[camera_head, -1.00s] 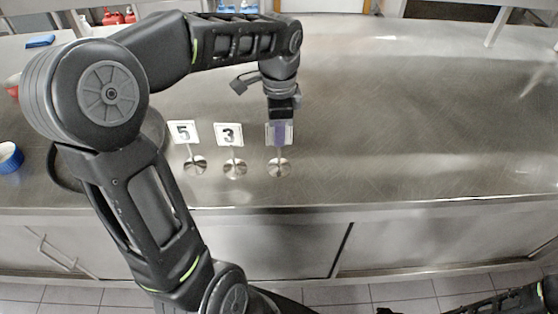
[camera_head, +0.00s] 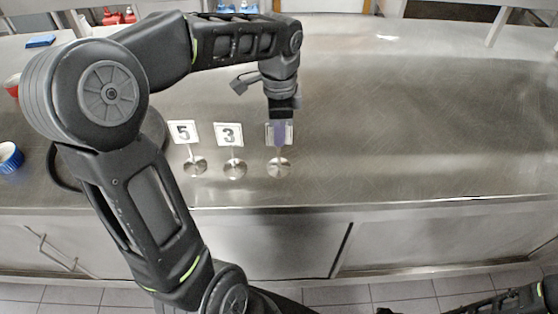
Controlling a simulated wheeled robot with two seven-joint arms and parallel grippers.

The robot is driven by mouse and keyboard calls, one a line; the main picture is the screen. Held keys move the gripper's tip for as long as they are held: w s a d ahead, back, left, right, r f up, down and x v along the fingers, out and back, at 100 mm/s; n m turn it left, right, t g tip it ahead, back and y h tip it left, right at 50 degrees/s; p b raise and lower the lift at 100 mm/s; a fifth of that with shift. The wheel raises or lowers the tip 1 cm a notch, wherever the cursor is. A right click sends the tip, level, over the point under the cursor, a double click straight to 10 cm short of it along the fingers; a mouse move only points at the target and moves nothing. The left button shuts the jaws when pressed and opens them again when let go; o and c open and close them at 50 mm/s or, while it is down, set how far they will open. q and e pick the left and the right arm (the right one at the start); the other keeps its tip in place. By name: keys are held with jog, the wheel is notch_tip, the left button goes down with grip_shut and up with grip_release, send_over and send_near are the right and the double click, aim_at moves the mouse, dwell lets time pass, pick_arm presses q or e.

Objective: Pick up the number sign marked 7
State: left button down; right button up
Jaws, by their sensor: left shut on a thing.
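Three number signs on round metal bases stand in a row on the steel counter. The left one is marked 5 (camera_head: 185,132) and the middle one is marked 3 (camera_head: 229,134). The third sign (camera_head: 279,167) is on the right; my left gripper (camera_head: 279,132) comes down from above over its plate and is shut on it. The gripper fingers cover its number, so I cannot read it. Its base appears to be at the counter surface, upright. My right arm (camera_head: 480,305) shows only partly at the bottom right; its gripper is not visible.
The steel counter (camera_head: 420,130) is clear to the right of the signs. A blue ribbed cup (camera_head: 10,157) is at the left edge, with a red object (camera_head: 12,86) above it. A blue cloth (camera_head: 40,40) lies at the back left.

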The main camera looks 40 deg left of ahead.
dwell(0.3)
pick_arm(q)
jog(key=shift+r, duration=0.55)
notch_tip(320, 180, up, 6)
jog(key=shift+w+r+b, duration=0.1)
jog(key=shift+b, duration=0.25)
jog(key=shift+r+p, duration=0.8)
jog(key=shift+r, duration=0.15)
jog(key=shift+r+p, duration=0.5)
jog(key=shift+p, duration=0.05)
jog(key=shift+f, duration=0.1)
